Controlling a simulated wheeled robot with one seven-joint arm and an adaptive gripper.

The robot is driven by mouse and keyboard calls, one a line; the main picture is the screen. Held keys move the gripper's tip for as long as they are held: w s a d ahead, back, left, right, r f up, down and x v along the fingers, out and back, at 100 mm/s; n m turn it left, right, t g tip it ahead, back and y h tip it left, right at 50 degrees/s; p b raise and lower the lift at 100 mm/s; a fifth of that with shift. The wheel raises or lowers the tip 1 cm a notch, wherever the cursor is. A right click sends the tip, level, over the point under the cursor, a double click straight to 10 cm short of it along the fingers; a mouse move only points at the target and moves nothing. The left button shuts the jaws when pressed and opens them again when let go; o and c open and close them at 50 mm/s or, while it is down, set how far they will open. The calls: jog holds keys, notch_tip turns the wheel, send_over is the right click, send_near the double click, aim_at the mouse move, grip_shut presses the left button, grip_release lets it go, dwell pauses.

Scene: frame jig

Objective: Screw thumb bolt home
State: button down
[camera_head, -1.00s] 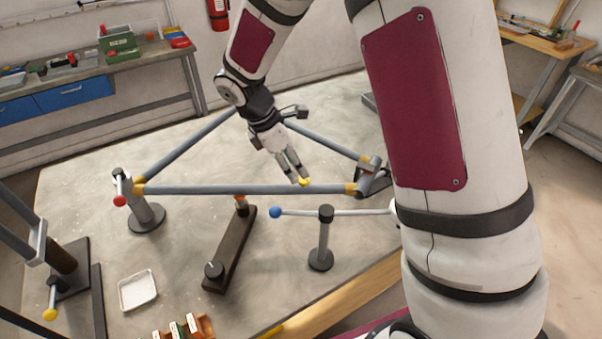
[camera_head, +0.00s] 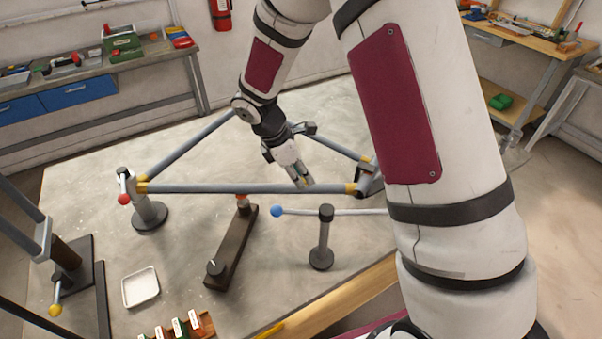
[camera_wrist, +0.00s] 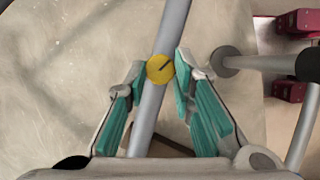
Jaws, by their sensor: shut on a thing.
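The thumb bolt (camera_wrist: 160,69) has a round yellow head with a dark line across it. In the wrist view it sits over a grey tube of the frame (camera_wrist: 175,25), between the fingertips. My gripper (camera_wrist: 161,66) has its teal-padded fingers on either side of the head and is shut on it. In the head view my gripper (camera_head: 304,183) points down at the front tube (camera_head: 230,188), near its right end. The bolt head is hidden there, and the depth of its thread cannot be seen.
A post with a red-knobbed clamp (camera_head: 148,212) holds the frame's left corner. A blue-knobbed rod on a stand (camera_head: 321,240) and a dark block (camera_head: 232,250) stand in front. A white tray (camera_head: 141,287) lies at the lower left. Table inside the frame is clear.

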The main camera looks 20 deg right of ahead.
jog(key=shift+w+m, duration=0.1)
jog(key=shift+m, duration=0.2)
jog(key=m+g+b, duration=0.1)
jog(key=m, duration=0.2)
jog(key=shift+w+b, duration=0.15)
jog(key=shift+b, duration=0.25)
jog(key=shift+d+m+g+y+b, duration=0.1)
jog(key=shift+m+g+y+b, duration=0.5)
jog(key=shift+m, duration=0.7)
jog(key=c, duration=1.3)
grip_release()
jog(key=shift+c, duration=0.2)
jog(key=shift+r, duration=0.1)
